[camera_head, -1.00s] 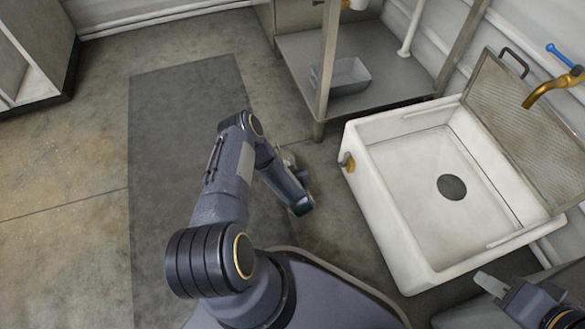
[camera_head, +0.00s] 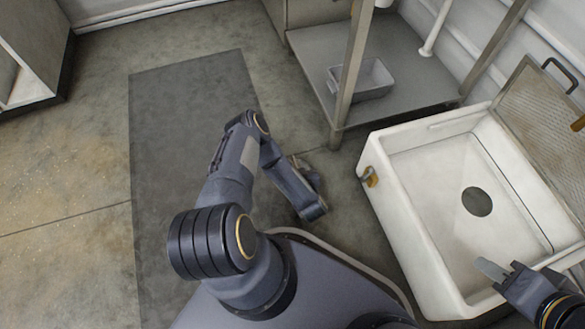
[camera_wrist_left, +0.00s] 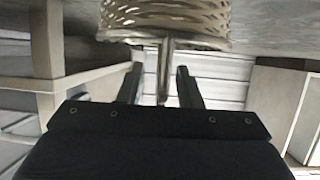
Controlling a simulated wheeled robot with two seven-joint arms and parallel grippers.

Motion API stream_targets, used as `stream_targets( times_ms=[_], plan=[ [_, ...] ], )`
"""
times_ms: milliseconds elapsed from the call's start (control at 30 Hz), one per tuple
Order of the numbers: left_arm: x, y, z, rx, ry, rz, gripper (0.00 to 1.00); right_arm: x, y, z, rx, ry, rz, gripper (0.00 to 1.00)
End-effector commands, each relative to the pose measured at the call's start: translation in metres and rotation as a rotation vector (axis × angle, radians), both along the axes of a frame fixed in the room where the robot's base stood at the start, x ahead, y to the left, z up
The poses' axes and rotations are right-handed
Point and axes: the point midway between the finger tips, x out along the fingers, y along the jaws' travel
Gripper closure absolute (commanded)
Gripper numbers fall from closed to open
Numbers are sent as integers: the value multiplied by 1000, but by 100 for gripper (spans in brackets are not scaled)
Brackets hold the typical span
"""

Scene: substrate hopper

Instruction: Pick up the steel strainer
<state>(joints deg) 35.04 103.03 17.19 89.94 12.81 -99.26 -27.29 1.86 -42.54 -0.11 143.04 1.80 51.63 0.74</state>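In the left wrist view a pale, latticed round strainer (camera_wrist_left: 165,14) is at the top, with a thin steel handle (camera_wrist_left: 163,70) running down from it. My left gripper (camera_wrist_left: 160,88) has its two dark fingers apart, one on each side of the handle, with visible gaps. I cannot make out the strainer in the head view. There my left forearm reaches down over the floor, and its fingers are hidden. My right gripper (camera_head: 492,270) shows a pale finger over the sink's front edge; its opening cannot be judged.
A white sink (camera_head: 402,215) with a round drain hole (camera_head: 477,201) is at the right, a perforated panel (camera_head: 540,110) behind it. A steel bench shelf (camera_head: 425,82) holds a metal pan (camera_head: 362,78). A dark mat (camera_head: 185,110) lies on open floor at the left.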

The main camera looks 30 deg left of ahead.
Motion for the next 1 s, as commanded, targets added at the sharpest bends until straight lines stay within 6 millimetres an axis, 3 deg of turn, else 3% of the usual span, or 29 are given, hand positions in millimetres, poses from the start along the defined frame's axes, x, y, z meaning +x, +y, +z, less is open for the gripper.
stream_targets(
  times_ms=[267,500,1000],
  plan=[
    [-1,-1,0,-1,-1,0,68,0,0,0,0,0,0,67],
    [-1,-1,0,-1,-1,0,100,0,0,0,0,0,0,67],
    [1,0,3,0,-1,0,100,0,0,2,0,0,0,67]
  ],
)
